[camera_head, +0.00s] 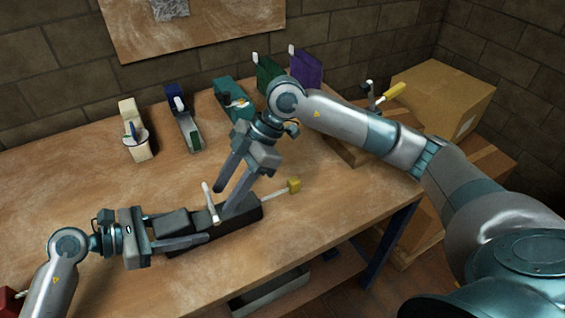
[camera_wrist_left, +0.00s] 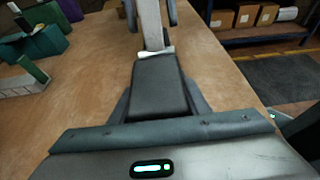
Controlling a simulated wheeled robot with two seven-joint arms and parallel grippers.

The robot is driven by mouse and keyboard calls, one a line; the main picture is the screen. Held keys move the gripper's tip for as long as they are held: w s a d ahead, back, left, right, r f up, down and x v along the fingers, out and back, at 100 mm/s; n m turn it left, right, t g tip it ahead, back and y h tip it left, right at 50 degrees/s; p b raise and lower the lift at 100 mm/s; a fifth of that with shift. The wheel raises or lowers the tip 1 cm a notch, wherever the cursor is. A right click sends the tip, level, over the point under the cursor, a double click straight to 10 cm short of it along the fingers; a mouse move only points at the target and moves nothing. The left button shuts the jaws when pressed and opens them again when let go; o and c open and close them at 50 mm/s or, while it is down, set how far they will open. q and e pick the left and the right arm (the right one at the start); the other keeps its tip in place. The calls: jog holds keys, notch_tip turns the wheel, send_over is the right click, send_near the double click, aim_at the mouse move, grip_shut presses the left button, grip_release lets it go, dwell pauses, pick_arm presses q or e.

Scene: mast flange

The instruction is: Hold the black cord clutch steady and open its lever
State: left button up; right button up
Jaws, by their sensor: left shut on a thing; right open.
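My left gripper (camera_head: 190,229) is shut on the clutch's left end. The clutch's dark body (camera_wrist_left: 158,88) also fills the middle of the left wrist view, between the fingers. My right gripper (camera_head: 224,191) is open, fingers pointing down just right of the lever. Whether it touches the lever or clutch is unclear.
A cream clutch (camera_head: 137,145), a blue one (camera_head: 182,117) and a teal one (camera_head: 232,97) stand behind. Green (camera_head: 268,68) and purple (camera_head: 305,67) pieces are farther back. A cardboard box (camera_head: 440,95) is at the right. The table's left middle is clear.

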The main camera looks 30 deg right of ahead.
aim_at(241, 203)
jog(key=shift+d+f+y, duration=0.4)
jog(key=shift+f+y, duration=0.05)
jog(key=shift+y, duration=0.4)
jog(key=shift+d+f+y, duration=0.4)
jog(key=shift+y, duration=0.45)
jog(key=shift+d+f+y, duration=0.2)
jog(key=shift+f+y, duration=0.2)
jog(key=shift+y, duration=0.25)
jog(key=shift+d+f+y, duration=0.2)
jog(key=shift+f+y, duration=0.15)
jog(key=shift+y, duration=0.3)
jog(key=v, duration=1.2)
pick_arm(q)
jog(key=o, duration=1.4)
jog(key=shift+o, duration=0.2)
jog(key=shift+a, duration=0.15)
jog(key=v, duration=1.1)
jog(key=shift+a+r, duration=0.15)
jog(key=shift+a, duration=0.2)
pick_arm(e)
jog(key=shift+r, duration=0.1)
